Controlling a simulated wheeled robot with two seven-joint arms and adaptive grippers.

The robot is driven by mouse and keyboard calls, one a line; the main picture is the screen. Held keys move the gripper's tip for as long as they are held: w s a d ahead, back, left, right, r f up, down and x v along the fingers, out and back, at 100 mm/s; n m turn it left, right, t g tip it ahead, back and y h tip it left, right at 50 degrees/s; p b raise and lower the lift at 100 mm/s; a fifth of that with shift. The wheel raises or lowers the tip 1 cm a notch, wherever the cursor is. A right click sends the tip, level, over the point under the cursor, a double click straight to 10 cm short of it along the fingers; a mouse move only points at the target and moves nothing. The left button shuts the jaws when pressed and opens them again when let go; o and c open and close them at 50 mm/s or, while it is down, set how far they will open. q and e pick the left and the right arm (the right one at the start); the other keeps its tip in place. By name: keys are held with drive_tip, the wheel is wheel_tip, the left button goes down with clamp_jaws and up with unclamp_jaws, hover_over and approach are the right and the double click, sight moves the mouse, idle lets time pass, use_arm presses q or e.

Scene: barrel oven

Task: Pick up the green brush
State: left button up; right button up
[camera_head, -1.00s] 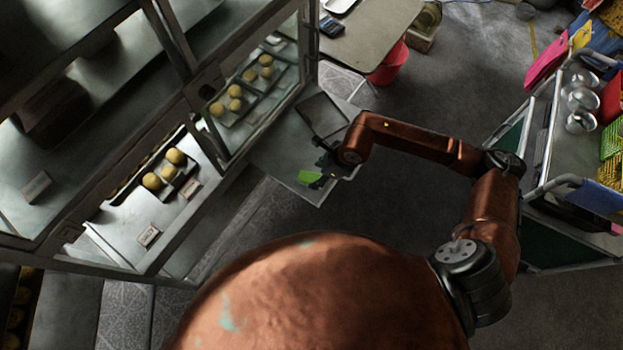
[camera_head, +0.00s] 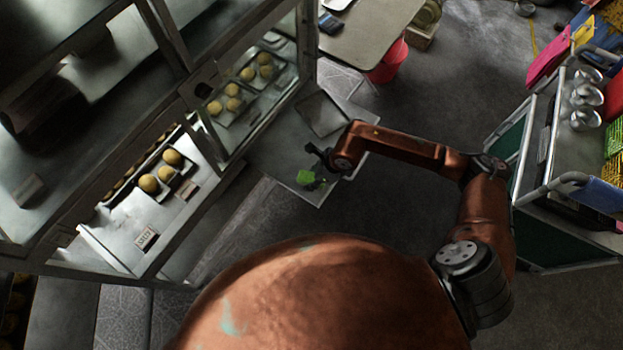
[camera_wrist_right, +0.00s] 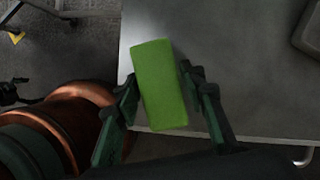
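The green brush (camera_head: 306,177) lies on the low grey table (camera_head: 270,150) beside the glass display case. In the right wrist view the brush (camera_wrist_right: 160,85) is a plain green block, slightly tilted, near the table's edge. My right gripper (camera_head: 317,165) is at the brush. In the wrist view its fingers (camera_wrist_right: 165,112) are spread, one on each side of the brush's near part. I cannot tell whether either touches. My left gripper does not show clearly in any view.
A dark flat tray (camera_head: 322,114) lies on the same table behind the brush. The display case (camera_head: 190,120) with yellow buns stands at left. A red bucket (camera_head: 388,64) stands behind, and a loaded cart (camera_head: 560,150) is at right. The floor between is clear.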

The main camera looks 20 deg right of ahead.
sight(309, 177)
drive_tip(key=c, duration=0.8)
drive_tip(key=shift+r, duration=0.45)
wheel_tip(309, 177, up, 2)
drive_tip(key=shift+r+p, duration=0.2)
drive_tip(key=shift+p, duration=0.35)
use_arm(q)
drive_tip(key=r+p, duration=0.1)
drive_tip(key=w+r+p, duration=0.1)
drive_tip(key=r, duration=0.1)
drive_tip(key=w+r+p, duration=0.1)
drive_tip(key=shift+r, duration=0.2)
use_arm(e)
drive_tip(key=s+r, duration=0.3)
drive_tip(key=s, duration=0.1)
drive_tip(key=s+r, duration=0.3)
drive_tip(key=s, duration=0.2)
drive_tip(key=s+r, duration=0.3)
drive_tip(key=s, duration=0.2)
drive_tip(key=shift+d+r, duration=0.3)
drive_tip(key=shift+r, duration=0.1)
